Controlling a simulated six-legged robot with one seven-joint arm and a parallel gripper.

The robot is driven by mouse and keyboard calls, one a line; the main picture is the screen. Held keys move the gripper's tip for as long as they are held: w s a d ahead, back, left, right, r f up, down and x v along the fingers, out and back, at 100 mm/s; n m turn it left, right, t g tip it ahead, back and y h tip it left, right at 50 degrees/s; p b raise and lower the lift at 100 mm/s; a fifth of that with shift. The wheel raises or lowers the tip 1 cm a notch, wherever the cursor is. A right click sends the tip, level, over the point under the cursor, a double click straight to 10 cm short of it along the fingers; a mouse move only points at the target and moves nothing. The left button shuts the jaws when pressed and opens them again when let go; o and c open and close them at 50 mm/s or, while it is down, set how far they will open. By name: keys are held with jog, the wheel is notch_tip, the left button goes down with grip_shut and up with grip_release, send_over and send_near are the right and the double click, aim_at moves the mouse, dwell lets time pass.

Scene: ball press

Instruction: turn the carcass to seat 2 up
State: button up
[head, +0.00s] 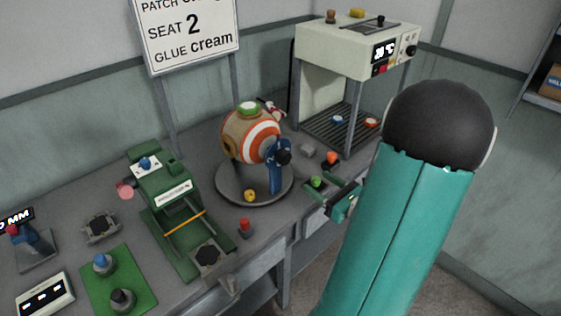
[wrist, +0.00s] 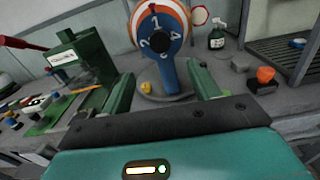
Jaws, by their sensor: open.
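The carcass (head: 237,143) is a tan ball with orange and white striped rings and a green and white patch on top. It sits on a round grey stand (head: 228,193). A blue arm with a dark hub (head: 283,157) stands at its right side. In the wrist view the blue dial (wrist: 154,24) shows 1 at the top, 2 at the left and 4 at the right. A yellow knob (head: 250,196) is on the stand's front. My gripper (wrist: 160,84) is open and empty, in front of and below the dial, apart from it. The carcass's far side is hidden.
A sign (head: 190,30) reads seat 2, glue cream. A green press (head: 167,185) stands left of the stand, and a cream oven-like machine (head: 345,50) stands behind right. A red knob (head: 244,226) and an orange-topped piece (wrist: 265,76) stand near the bench front.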

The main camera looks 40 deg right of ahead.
aim_at(287, 160)
jog(key=w, duration=1.3)
jog(key=shift+w+a, duration=0.1)
grip_shut()
